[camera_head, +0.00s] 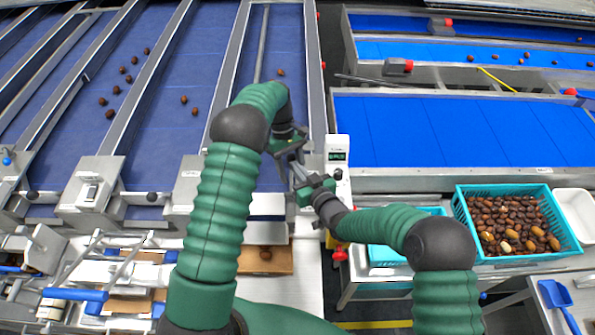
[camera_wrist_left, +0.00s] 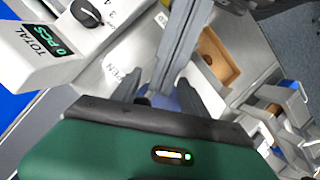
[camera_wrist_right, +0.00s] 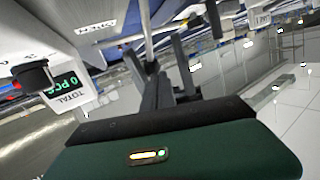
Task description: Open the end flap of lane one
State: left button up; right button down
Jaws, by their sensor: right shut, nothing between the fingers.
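My left gripper (camera_head: 290,153) hangs over the lower right end of the rightmost blue lane (camera_head: 272,110); in the left wrist view its fingers (camera_wrist_left: 160,92) stand apart with nothing between them. My right gripper (camera_head: 303,174) is shut and empty close beside it, and its fingers show in the right wrist view (camera_wrist_right: 167,85). A pale plate (camera_head: 266,205) lies at that lane's lower end, partly behind my left arm. Whether it is the end flap, and whether it is open, I cannot tell. An "OPEN" label (camera_wrist_left: 122,72) shows near the left fingers.
A counter (camera_head: 338,150) reading 0 PCS stands right of the grippers. A wooden box (camera_head: 265,262) with a dark date sits below the lane end. A teal crate (camera_head: 463,215) of dates and a white tub (camera_head: 575,212) stand at right. Several dates (camera_head: 122,70) lie on the left lanes.

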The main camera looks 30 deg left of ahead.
pick_arm(q)
jog(key=shift+w+r, duration=0.15)
jog(key=shift+r, duration=0.25)
pick_arm(e)
jog(key=shift+d, duration=0.1)
pick_arm(q)
jog(key=a+v, duration=0.1)
jog(key=v, duration=1)
pick_arm(e)
jog(key=shift+a, duration=0.2)
pick_arm(q)
jog(key=s+d+m+y, duration=0.2)
jog(key=s+d+m, duration=0.1)
jog(key=s+m, duration=0.35)
jog(key=s+d+m+y, duration=0.2)
jog(key=s+d+m, duration=0.25)
jog(key=s, duration=0.25)
jog(key=s+d+f+m+t+b, duration=0.2)
jog(key=s+d+f+t, duration=0.2)
jog(key=d, duration=0.6)
jog(key=s+f, duration=0.2)
jog(key=s, duration=0.1)
jog(key=shift+s+f+t+h, duration=0.2)
jog(key=shift+t+h, duration=0.1)
pick_arm(e)
jog(key=shift+w, duration=0.35)
